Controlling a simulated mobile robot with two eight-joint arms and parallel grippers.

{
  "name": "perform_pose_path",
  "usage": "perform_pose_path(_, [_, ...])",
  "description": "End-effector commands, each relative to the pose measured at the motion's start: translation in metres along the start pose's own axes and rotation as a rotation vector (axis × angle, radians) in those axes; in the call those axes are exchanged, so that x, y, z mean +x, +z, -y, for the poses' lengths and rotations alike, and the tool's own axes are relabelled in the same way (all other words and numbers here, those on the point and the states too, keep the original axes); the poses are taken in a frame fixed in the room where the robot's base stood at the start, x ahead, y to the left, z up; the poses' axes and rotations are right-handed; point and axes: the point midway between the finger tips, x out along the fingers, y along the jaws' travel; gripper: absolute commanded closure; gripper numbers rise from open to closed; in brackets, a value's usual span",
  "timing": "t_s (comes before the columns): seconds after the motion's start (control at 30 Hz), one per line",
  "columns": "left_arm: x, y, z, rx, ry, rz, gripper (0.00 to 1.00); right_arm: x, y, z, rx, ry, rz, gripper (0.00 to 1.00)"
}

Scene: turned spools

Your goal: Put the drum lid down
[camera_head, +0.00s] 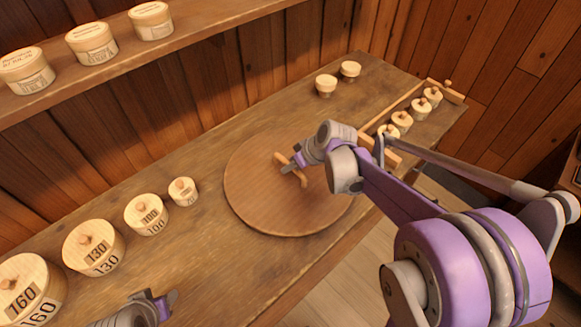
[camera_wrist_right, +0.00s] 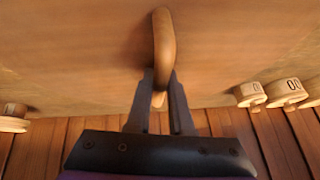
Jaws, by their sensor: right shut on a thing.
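The drum lid (camera_head: 250,195) is a large round wooden disc with a curved wooden handle (camera_head: 303,178), over the middle of the wooden bench. My right gripper (camera_head: 291,167) is shut on the handle. In the right wrist view the right gripper's fingers (camera_wrist_right: 160,98) close on the lower part of the handle (camera_wrist_right: 164,42), with the broad lid (camera_wrist_right: 80,60) behind it. I cannot tell whether the lid touches the bench or is just above it. My left gripper (camera_head: 170,300) is low in the head view, apart from the lid; its jaw opening is unclear.
Round lidded boxes marked 160 (camera_head: 30,290), 130 (camera_head: 95,247) and 100 (camera_head: 147,214), plus a smaller one (camera_head: 183,191), stand left on the bench (camera_head: 215,130). Two small pots (camera_head: 326,85) stand at the back. A rack (camera_head: 400,103) with several knobbed pieces is at right.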

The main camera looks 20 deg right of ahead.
Motion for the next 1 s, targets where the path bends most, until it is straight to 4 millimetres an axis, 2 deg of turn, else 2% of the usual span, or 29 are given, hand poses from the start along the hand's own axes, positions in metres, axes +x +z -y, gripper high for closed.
perform_pose_path(0.4, [0.002,0.002,0.0,0.0,0.0,0.001,0.5,0.005,0.003,-0.001,0.001,-0.001,-0.001,1.0])
perform_pose_path(0.43, [0.002,0.002,0.0,0.0,0.0,0.002,0.5,0.006,0.003,-0.001,0.0,0.0,0.0,0.79])
perform_pose_path(0.6, [0.002,0.002,0.0,0.0,0.0,0.001,0.5,0.005,0.003,-0.001,0.0,0.0,0.0,0.5])
perform_pose_path(0.87, [0.001,0.001,0.0,0.0,0.0,0.001,0.5,0.005,0.003,-0.001,0.0,0.0,0.0,0.5])
perform_pose_path(1.0, [-0.001,-0.001,0.0,0.0,0.0,-0.001,0.5,-0.004,0.001,-0.001,0.001,0.0,0.0,0.5])
